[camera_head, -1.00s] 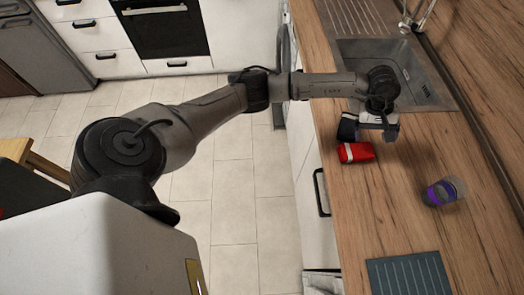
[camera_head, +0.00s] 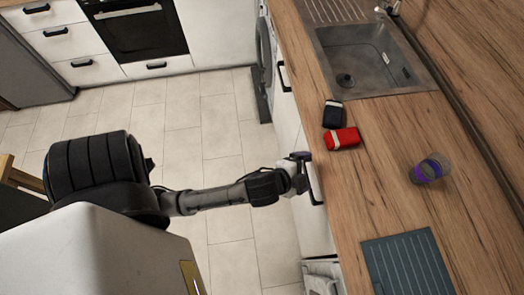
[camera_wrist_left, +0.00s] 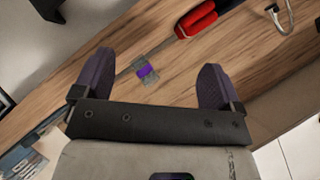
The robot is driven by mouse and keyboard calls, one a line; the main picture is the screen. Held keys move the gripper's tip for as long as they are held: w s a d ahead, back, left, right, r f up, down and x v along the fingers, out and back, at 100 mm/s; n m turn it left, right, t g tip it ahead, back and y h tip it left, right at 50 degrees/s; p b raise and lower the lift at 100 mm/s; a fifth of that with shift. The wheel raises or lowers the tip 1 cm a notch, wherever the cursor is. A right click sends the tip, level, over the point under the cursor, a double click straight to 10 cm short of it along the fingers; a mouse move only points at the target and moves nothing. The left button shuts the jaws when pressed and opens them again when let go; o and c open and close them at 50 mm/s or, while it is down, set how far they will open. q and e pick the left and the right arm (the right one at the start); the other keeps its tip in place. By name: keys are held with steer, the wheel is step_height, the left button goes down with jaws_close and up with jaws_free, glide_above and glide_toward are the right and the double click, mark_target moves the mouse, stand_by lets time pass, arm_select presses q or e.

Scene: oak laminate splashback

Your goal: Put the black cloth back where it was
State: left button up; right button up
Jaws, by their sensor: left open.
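The black cloth (camera_head: 332,113) is a small dark roll with a pale band. It lies on the wooden counter near the sink's front left corner, just behind a red roll with a white band (camera_head: 342,138). My left gripper (camera_head: 301,157) is open and empty at the counter's front edge, to the left of both rolls and apart from them. In the left wrist view its two fingers (camera_wrist_left: 155,68) stand wide apart with nothing gripped. The red roll shows there at the top (camera_wrist_left: 197,18); I cannot clearly make out the black cloth beside it. My right gripper is not in view.
A steel sink (camera_head: 368,62) is set into the counter behind the rolls. A clear glass with a purple band (camera_head: 430,168) lies to their right. A grey ridged mat (camera_head: 408,264) lies at the near end. The counter between glass and mat is clear.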

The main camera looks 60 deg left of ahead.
arm_select(q)
steer(key=s+f+n+g+h, duration=0.1)
steer(key=s+f+n+g, duration=0.1)
steer(key=s, duration=0.6)
steer(key=s+f+n+g, duration=0.3)
steer(key=s+g, duration=0.3)
steer(key=s, duration=0.3)
steer(key=shift+d+f+n+h, duration=0.3)
steer(key=shift+d+n+h, duration=0.1)
steer(key=shift+n, duration=0.4)
